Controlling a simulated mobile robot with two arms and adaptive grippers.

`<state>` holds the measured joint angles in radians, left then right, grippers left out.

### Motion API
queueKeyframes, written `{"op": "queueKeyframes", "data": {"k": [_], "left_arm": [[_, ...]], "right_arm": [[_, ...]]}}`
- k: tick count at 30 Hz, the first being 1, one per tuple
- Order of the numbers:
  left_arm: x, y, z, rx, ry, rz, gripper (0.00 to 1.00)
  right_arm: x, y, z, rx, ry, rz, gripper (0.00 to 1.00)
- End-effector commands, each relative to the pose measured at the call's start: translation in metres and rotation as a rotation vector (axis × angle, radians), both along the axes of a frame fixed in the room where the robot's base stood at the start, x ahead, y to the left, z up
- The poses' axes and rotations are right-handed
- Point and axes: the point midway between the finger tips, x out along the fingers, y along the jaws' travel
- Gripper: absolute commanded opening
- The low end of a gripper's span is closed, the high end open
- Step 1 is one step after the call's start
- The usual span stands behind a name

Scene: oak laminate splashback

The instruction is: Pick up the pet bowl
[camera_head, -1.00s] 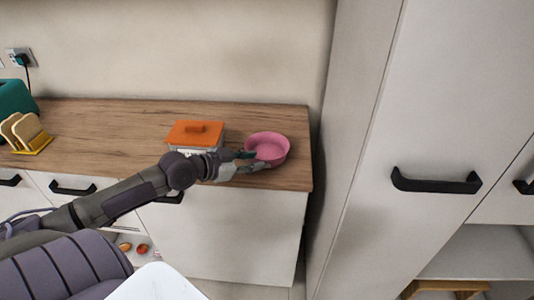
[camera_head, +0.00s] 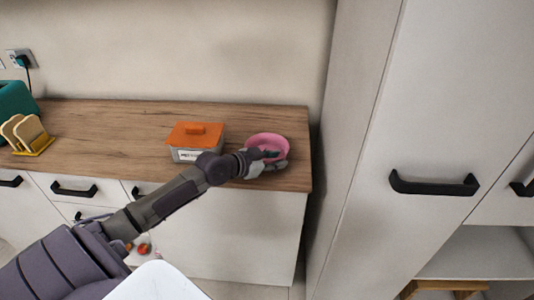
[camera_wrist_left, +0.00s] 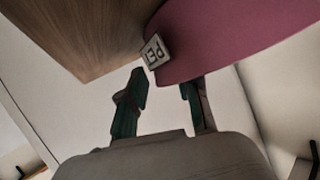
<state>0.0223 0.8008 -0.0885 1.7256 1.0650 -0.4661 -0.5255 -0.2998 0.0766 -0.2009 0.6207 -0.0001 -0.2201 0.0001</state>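The pink pet bowl (camera_head: 267,139) stands upright near the right front corner of the wooden counter. It also fills the upper right of the left wrist view (camera_wrist_left: 225,40), where a small label lies on it. My left gripper (camera_head: 271,160) is at the bowl's front side and hides part of its wall. In the left wrist view the fingers of my left gripper (camera_wrist_left: 163,82) are apart, with the bowl's edge near their tips. I cannot tell whether they touch it. My right gripper is not in view.
An orange-lidded container (camera_head: 196,138) stands left of the bowl on the counter (camera_head: 110,130). A yellow rack with bread slices (camera_head: 30,136) is at the far left. A tall cabinet (camera_head: 355,140) rises right of the counter's end.

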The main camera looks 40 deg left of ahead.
Motion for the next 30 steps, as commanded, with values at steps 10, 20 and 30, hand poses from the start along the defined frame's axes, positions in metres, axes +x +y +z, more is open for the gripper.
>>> {"op": "queueKeyframes", "data": {"k": [10, 20, 30], "left_arm": [[0.0, 0.0, 0.0, 0.001, 0.0, 0.0, 0.01], [0.0, 0.001, 0.001, 0.001, -0.002, 0.0, 0.0], [0.0, 0.001, 0.015, 0.003, -0.006, -0.001, 0.0]], "right_arm": [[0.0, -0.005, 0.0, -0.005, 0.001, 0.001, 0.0], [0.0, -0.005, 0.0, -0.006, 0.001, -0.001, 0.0], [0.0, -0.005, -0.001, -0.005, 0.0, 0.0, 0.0]]}}
